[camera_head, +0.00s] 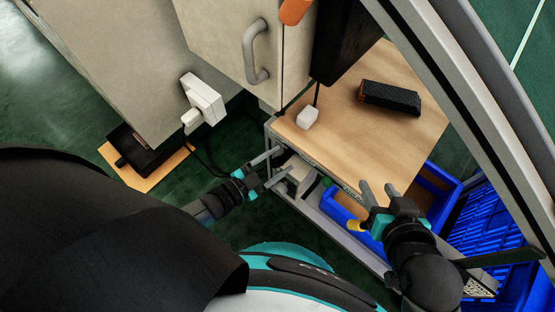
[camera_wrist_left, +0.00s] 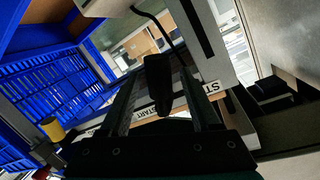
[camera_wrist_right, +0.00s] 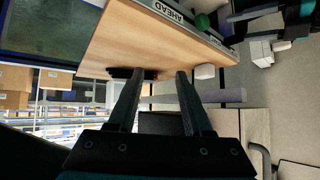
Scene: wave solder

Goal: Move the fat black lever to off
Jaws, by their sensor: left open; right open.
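In the left wrist view a fat black lever (camera_wrist_left: 158,85) with a tapered body shows between the two fingers of my left gripper (camera_wrist_left: 160,78). A START label (camera_wrist_left: 200,92) is beside it. I cannot tell whether the fingers touch the lever or what position it is set to. In the head view my left gripper (camera_head: 278,166) is open at the left front corner of the wooden table, by a pale box (camera_head: 297,168) under its edge. My right gripper (camera_head: 378,190) is open and empty at the table's front edge.
The wooden table (camera_head: 345,130) holds a black block (camera_head: 390,97) and a small white box (camera_head: 307,118). Blue crates (camera_head: 490,225) stand below at the right. A cabinet with a grey handle (camera_head: 254,50) and a white switch box (camera_head: 203,98) are at the upper left.

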